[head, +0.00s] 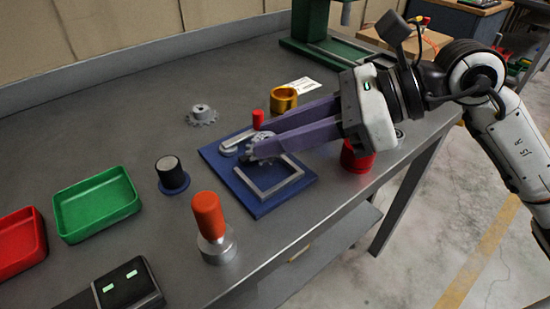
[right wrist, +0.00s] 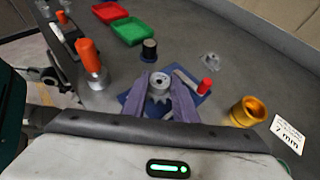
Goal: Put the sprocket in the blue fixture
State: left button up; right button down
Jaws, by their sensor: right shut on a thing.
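My right gripper (head: 254,149) reaches in from the right with its purple fingers shut on a grey toothed sprocket (head: 264,159). The right wrist view shows this sprocket (right wrist: 159,88) between the two fingers. It is over the blue fixture (head: 270,206), at the far end of a raised metal square frame. The fingers hide part of it, and I cannot tell whether it touches the plate. The fixture also carries a metal clamp arm with a red knob (head: 258,118). A second grey sprocket (head: 202,116) lies on the bench behind the fixture. My left gripper is not in view.
A green tray (head: 97,207), a red tray (head: 20,240), a black cylinder (head: 171,175) and an orange-handled tool (head: 210,225) stand left of the fixture. A gold ring (head: 284,99), a card marked 7 mm (right wrist: 288,133) and a red part (head: 357,160) are nearby.

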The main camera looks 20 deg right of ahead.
aim_at(278, 175)
jog(key=shift+f, duration=0.45)
notch_tip(278, 175, down, 4)
jog(key=shift+r+b, duration=0.25)
jog(key=shift+b, duration=0.15)
jog(key=shift+f, duration=0.15)
jog(key=shift+f, duration=0.2)
jog(key=c, duration=1.7)
grip_release()
jog(key=shift+r, duration=0.1)
